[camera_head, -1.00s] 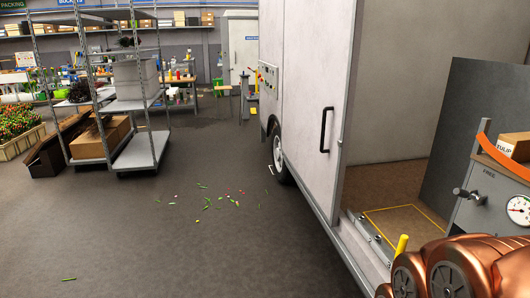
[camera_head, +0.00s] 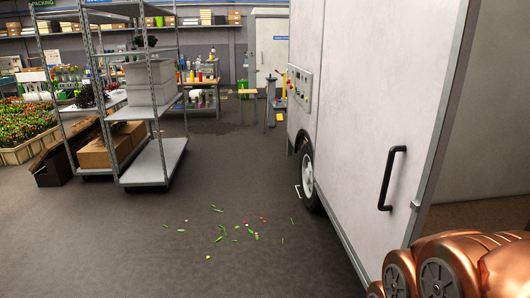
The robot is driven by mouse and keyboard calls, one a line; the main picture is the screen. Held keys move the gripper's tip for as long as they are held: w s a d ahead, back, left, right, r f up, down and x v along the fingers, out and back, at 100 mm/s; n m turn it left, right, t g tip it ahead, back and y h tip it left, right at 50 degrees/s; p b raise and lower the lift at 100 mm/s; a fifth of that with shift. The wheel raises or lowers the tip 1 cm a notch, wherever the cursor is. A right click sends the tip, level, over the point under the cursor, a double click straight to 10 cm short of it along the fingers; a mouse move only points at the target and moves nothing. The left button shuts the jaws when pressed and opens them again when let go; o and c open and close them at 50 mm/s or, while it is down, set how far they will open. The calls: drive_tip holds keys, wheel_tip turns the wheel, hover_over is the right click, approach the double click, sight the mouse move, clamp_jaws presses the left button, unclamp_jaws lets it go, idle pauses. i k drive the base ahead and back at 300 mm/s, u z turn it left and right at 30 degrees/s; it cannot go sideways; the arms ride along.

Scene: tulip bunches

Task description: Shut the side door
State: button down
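The side door (camera_head: 378,110) is a large white panel on the side of a white van, at the right of the head view. It has a black upright bar handle (camera_head: 391,178) near its right edge. The door stands open: right of its edge the van's doorway (camera_head: 485,150) shows a pale inner wall and a brown floor. My copper-coloured arm links cover the lower right corner, in front of the doorway's lower part. My gripper is not in view.
A van wheel (camera_head: 308,180) shows left of the door. Green and coloured plant scraps (camera_head: 235,228) lie on the grey floor. A metal shelf trolley (camera_head: 150,165), a cardboard box (camera_head: 97,155) and flower crates (camera_head: 25,135) stand at left.

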sight(393, 73)
drive_tip(key=u, duration=0.15)
drive_tip(key=i, duration=1.7)
drive_tip(key=u, duration=0.35)
drive_tip(key=i, duration=2.1)
drive_tip(key=u, duration=0.15)
